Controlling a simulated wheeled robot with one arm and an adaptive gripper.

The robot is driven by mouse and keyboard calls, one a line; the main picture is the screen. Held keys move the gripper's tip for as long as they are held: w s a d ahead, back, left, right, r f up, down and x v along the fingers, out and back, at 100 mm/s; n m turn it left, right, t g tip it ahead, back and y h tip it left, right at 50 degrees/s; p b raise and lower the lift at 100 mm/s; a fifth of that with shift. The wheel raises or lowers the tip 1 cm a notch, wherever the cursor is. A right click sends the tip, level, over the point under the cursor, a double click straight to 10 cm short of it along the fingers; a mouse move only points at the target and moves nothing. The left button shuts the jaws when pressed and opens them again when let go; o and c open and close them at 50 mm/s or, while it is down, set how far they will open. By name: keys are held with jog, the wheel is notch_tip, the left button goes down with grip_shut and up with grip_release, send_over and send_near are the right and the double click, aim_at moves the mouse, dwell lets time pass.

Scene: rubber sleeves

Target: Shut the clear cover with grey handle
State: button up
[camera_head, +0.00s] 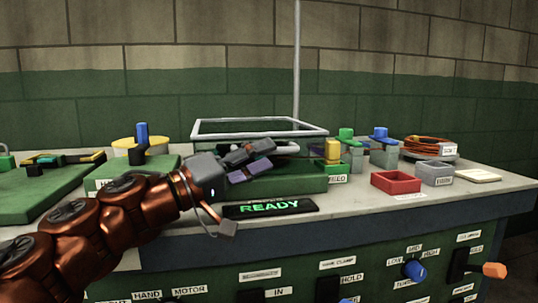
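The clear cover (260,136) shows as a pale grey rectangular frame with see-through sides, above a green block at the middle of the bench. I cannot tell whether it is fully down. A light grey bar (288,149), perhaps its handle, shows at the frame's front right, just right of my fingertips. My gripper (263,160) is in front of the cover, pointing right. Its two purple-grey fingers are apart, one above the other, with nothing clearly between them. My gripper hides part of the cover's front. I cannot tell whether it touches the bar.
A lit READY sign (270,208) lies below my gripper. To the right are green and blue knobbed fixtures, a red tray (396,182), a grey tray (434,173) and an orange coil (430,146). A thin upright pole (297,60) rises behind the cover. Labelled controls line the bench front.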

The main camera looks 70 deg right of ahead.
jog(key=v, duration=0.9)
jog(key=shift+w+a+f, duration=0.1)
jog(key=shift+w+a, duration=0.05)
jog(key=shift+a, duration=0.1)
dwell(0.3)
